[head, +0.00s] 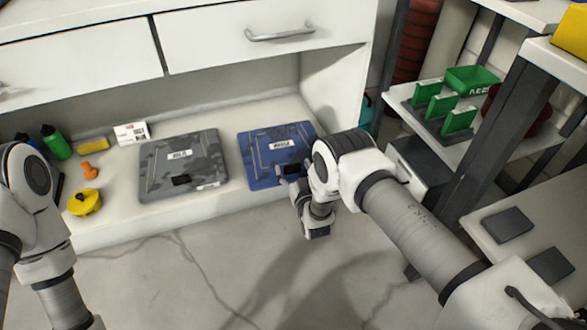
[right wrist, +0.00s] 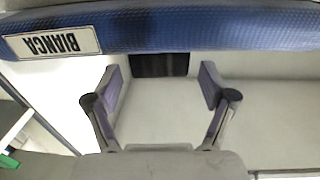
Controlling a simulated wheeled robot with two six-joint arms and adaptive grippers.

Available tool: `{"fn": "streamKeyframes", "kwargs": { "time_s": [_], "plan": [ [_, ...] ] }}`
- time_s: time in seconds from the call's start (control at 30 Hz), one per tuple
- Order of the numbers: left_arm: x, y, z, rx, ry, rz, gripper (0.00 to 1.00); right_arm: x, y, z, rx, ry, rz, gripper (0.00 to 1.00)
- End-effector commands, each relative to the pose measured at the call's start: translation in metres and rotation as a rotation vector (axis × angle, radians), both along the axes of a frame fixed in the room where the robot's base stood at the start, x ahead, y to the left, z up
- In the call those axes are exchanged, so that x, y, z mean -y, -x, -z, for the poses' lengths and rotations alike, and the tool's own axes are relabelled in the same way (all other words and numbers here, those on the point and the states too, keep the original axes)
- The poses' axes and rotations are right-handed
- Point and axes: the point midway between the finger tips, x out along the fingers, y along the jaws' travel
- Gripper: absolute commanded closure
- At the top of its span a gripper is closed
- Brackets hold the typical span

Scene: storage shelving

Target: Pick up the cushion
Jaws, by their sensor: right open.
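Two flat, square, cushion-like things lie side by side on the low white shelf in the head view: a grey camouflage cushion (head: 178,165) and a blue cushion (head: 262,150) to its right. Each bears a white label. My right gripper (head: 288,171) is at the front edge of the blue cushion and hides part of it. In the right wrist view the blue cushion (right wrist: 200,28) spans the top, with a label reading BIANCA and a black tab (right wrist: 160,65) below. The open fingers of my right gripper (right wrist: 161,75) stand either side of the tab, with nothing clearly held. My left gripper is out of view.
A yellow round thing (head: 85,203), an orange thing (head: 89,170), a green bottle (head: 56,142) and a white box (head: 131,133) stand at the shelf's left. White drawers (head: 262,35) overhang the shelf. The front floor is clear.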

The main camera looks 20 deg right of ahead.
Motion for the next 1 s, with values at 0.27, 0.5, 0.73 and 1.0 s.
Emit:
{"fn": "streamKeyframes", "kwargs": {
  "time_s": [0.27, 0.5, 0.73, 1.0],
  "plan": [
    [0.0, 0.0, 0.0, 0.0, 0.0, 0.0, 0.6, 0.0, 0.0, 0.0, 0.0, 0.0, 0.0, 0.13],
    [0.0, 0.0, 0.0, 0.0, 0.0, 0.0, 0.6, -0.001, 0.026, 0.001, -0.004, 0.001, 0.0, 0.13],
    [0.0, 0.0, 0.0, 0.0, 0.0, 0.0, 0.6, -0.002, 0.081, 0.001, -0.005, 0.0, -0.002, 0.13],
    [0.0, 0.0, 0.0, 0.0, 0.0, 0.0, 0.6, -0.002, 0.119, 0.001, -0.002, 0.0, 0.0, 0.13]
  ]
}}
